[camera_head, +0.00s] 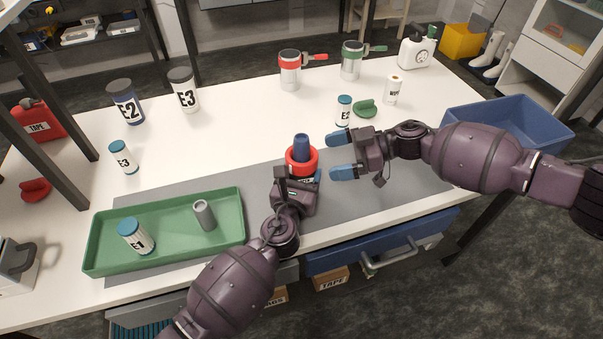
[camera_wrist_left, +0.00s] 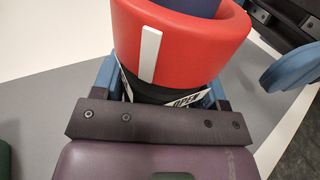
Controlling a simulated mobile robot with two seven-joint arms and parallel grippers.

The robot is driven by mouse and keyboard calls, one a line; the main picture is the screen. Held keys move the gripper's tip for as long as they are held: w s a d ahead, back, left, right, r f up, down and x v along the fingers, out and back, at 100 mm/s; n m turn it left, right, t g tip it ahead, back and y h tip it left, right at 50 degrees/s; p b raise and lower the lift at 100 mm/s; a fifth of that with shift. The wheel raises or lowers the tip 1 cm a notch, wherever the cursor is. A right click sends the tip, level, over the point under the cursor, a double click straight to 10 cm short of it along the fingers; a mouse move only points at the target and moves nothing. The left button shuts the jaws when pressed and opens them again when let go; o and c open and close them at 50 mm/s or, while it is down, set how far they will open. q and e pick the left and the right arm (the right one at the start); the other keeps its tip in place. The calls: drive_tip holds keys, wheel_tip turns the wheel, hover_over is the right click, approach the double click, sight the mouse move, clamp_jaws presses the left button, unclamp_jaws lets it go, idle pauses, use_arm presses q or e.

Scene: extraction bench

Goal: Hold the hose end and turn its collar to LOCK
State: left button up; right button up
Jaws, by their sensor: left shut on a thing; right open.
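The hose end is upright on the grey mat, with a blue top (camera_head: 301,146) above a red collar (camera_head: 302,165). In the left wrist view the red collar (camera_wrist_left: 185,45) carries a white stripe, and a white label reading OPEN (camera_wrist_left: 187,101) shows on the dark body below it. My left gripper (camera_head: 303,180) is shut on the hose end under the collar; its fingers are partly hidden. My right gripper (camera_head: 342,154) is open and empty to the right of the collar, its blue fingertips pointing toward it. No LOCK mark is readable.
A green tray (camera_head: 95,240) holding canister E1 (camera_head: 136,237) and a grey cylinder (camera_head: 204,215) lies at left. Bottle E2 (camera_head: 343,110) and a green cap (camera_head: 365,108) stand behind my right gripper. A blue bin (camera_head: 480,112) is at right.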

sight(312, 155)
drive_tip(key=shift+w+r+n+g+h, duration=1.55)
drive_tip(key=shift+w+n+g, duration=0.8)
drive_tip(key=shift+n+g, duration=1.95)
drive_tip(key=shift+m+g, duration=0.3)
drive_tip(key=shift+m, duration=0.2)
drive_tip(key=x, duration=1)
drive_tip(key=shift+a+f, duration=0.15)
drive_tip(key=m+t+y, duration=0.2)
drive_tip(key=m+t, duration=0.1)
drive_tip(key=shift+t, duration=0.4)
drive_tip(key=shift+m+t+y, duration=0.75)
drive_tip(key=shift+m+t, duration=1.45)
drive_tip(key=shift+t, duration=0.4)
drive_tip(key=shift+t, duration=0.3)
drive_tip(key=shift+w+n+g+h, duration=0.1)
drive_tip(key=shift+n+g+h, duration=0.2)
drive_tip(key=shift+n+g, duration=1.4)
drive_tip(key=shift+n+g+h, duration=0.7)
drive_tip(key=shift+n+g, duration=0.25)
drive_tip(key=shift+g, duration=0.55)
drive_tip(key=shift+n+g+h, duration=0.7)
drive_tip(key=shift+n+g, duration=0.25)
drive_tip(key=shift+g, duration=0.55)
